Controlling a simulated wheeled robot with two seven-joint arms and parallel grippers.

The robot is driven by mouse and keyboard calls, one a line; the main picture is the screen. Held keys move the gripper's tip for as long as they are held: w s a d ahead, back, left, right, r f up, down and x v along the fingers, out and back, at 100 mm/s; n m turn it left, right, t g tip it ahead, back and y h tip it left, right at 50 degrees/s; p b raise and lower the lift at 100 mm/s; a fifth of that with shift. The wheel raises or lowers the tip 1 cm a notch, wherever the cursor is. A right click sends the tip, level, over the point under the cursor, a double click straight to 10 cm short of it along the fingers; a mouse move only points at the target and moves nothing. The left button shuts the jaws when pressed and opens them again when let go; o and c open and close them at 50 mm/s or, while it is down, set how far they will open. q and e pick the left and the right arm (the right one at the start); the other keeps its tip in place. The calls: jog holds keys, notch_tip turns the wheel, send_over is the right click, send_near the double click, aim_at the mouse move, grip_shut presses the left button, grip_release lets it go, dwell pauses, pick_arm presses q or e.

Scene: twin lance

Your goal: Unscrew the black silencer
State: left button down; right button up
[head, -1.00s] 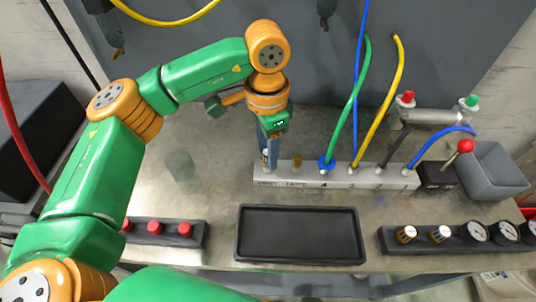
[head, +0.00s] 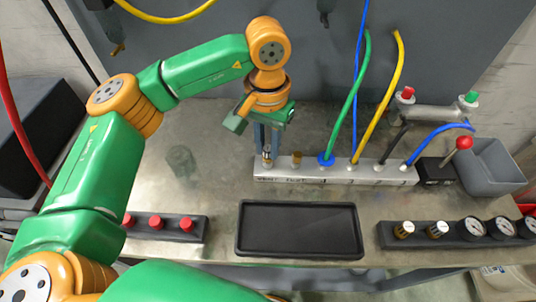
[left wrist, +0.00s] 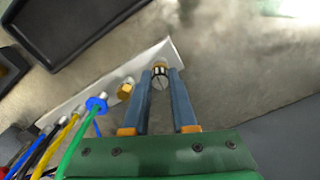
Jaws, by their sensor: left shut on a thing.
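The black silencer (head: 267,157) stands upright at the left end of the grey manifold block (head: 340,173). In the left wrist view the silencer (left wrist: 160,71) shows as a small fitting with a dark band and a metallic part, between the fingertips. My left gripper (head: 267,150) points down over it and is shut on it, one blue-grey finger on each side. The fingers partly hide the silencer. The left gripper also shows in the left wrist view (left wrist: 162,78). My right gripper is not in view.
A brass fitting (head: 297,160) stands right beside the silencer. A black tray (head: 300,231) lies in front. A grey bin (head: 490,167) stands at right. The table left of the block is mostly clear.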

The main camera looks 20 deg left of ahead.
pick_arm(q)
jog(key=n, duration=0.6)
jog(key=shift+f+b, duration=0.1)
jog(key=shift+b, duration=0.2)
jog(key=n, duration=0.8)
jog(key=shift+d+b, duration=0.1)
jog(key=shift+b, duration=0.3)
jog(key=n, duration=0.2)
jog(key=shift+n, duration=0.3)
jog(key=c, duration=0.9)
grip_release()
jog(key=shift+o, duration=0.2)
